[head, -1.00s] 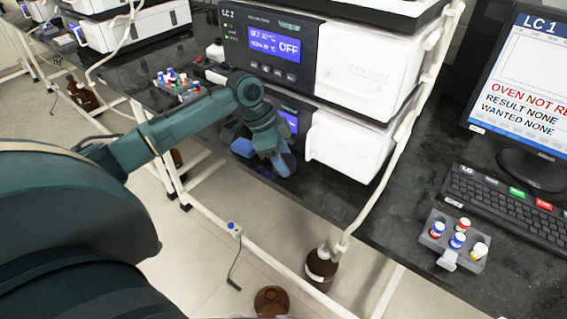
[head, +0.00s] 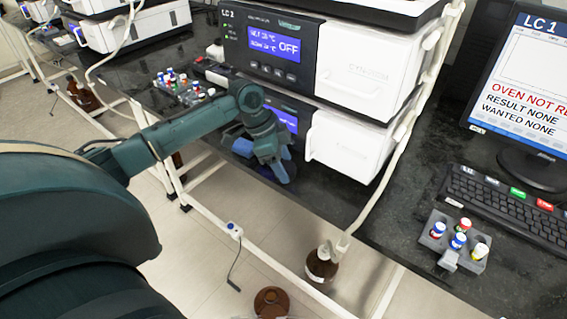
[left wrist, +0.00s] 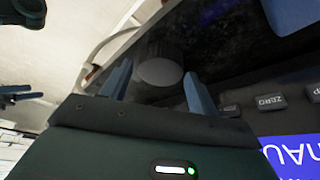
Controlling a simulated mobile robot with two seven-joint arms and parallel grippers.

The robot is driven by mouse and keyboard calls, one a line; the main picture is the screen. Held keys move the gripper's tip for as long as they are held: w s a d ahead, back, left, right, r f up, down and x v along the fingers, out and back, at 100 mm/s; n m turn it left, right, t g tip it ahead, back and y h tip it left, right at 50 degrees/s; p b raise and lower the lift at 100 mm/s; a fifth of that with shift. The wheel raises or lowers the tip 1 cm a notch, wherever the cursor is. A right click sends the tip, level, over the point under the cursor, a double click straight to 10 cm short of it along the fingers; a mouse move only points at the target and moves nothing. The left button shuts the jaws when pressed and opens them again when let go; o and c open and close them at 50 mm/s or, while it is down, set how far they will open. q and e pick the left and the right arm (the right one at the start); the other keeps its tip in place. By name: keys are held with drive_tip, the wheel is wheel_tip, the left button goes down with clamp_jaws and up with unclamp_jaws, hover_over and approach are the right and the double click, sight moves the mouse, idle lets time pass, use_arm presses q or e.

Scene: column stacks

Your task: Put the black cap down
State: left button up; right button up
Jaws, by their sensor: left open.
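My left gripper (head: 283,172) is low over the front edge of the black bench (head: 330,195), in front of the lower LC 1 instrument unit. In the left wrist view its two blue fingers (left wrist: 158,88) are apart. The black cap (left wrist: 160,72), a dark round piece with a grey top face, shows between the fingertips, with a gap visible on each side. It appears to be at the bench surface, but its exact contact is hard to tell. In the head view the cap is hidden by the gripper.
The instrument stack (head: 365,60) stands behind the gripper. A vial rack (head: 455,240) and keyboard (head: 505,195) are at right, another vial rack (head: 182,88) at left. A pale tube (head: 390,165) runs down to a brown bottle (head: 321,268) below the bench edge.

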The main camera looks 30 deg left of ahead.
use_arm(q)
drive_tip(key=p+v, duration=0.1)
drive_tip(key=v, duration=1)
drive_tip(key=shift+r, duration=0.3)
drive_tip(key=shift+a, duration=0.1)
